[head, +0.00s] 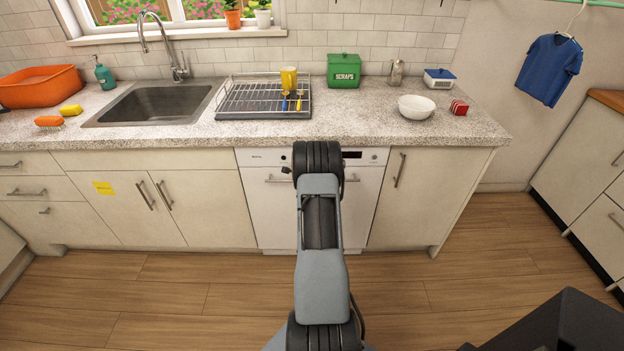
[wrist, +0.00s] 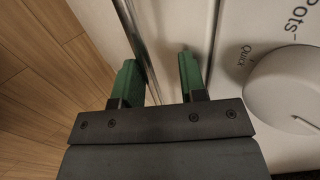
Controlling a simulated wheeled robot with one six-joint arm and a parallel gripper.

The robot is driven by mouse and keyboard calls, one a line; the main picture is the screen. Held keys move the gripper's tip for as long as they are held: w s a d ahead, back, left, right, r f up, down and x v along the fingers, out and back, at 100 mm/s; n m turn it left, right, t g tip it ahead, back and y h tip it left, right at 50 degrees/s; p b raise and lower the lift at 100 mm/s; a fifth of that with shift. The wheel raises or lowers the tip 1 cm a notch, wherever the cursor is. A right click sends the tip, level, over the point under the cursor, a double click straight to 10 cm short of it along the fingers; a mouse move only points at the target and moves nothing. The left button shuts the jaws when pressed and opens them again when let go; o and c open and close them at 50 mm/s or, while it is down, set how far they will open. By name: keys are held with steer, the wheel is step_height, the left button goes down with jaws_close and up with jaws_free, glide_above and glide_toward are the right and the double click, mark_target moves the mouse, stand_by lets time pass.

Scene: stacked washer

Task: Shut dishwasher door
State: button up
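The white dishwasher (head: 270,215) stands under the counter between the cabinets. Its door looks upright and about flush with the cabinet fronts; my arm covers its middle, so I cannot tell whether a small gap remains. A handle bar (head: 279,181) crosses the door's upper part. In the wrist view, my gripper (wrist: 160,78) has two green fingers spread apart, with nothing visibly held. They are close to the dishwasher's front, beside a metal edge or bar (wrist: 139,45); contact is unclear. The control panel (wrist: 255,25) and round knob (wrist: 285,85) lie to the right. My gripper is hidden in the head view.
Drawers and a double-door cabinet (head: 150,207) flank the dishwasher on the left, another cabinet (head: 425,195) on the right. The counter (head: 350,125) above holds a dish rack (head: 235,100), a green scraps box (head: 343,71) and a white bowl (head: 416,106). The wooden floor (head: 180,295) is clear.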

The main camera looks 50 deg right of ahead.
steer(key=v, duration=1.2)
steer(key=shift+f, duration=0.15)
steer(key=shift+s, duration=0.15)
steer(key=s+a+r+n+g+y+p, duration=0.1)
steer(key=s+a+r+n+y, duration=0.15)
steer(key=a+n, duration=0.6)
steer(key=s+a+r+n+g+y+p, duration=0.15)
steer(key=a+n+y, duration=0.35)
steer(key=a, duration=0.7)
steer(key=s+a+r+n+p, duration=0.1)
steer(key=s+a+r+n, duration=0.2)
steer(key=a, duration=0.4)
steer(key=s+a+r+n+p, duration=0.2)
steer(key=s+a+r+n, duration=0.1)
steer(key=a+r+n, duration=0.3)
steer(key=s+a+r+n+h+p, duration=0.1)
steer(key=s+a+r+n, duration=0.2)
steer(key=a+r+n, duration=0.2)
steer(key=a+r, duration=0.3)
steer(key=shift+s+a+r, duration=0.2)
steer(key=shift+d+t, duration=0.1)
steer(key=shift+t, duration=0.15)
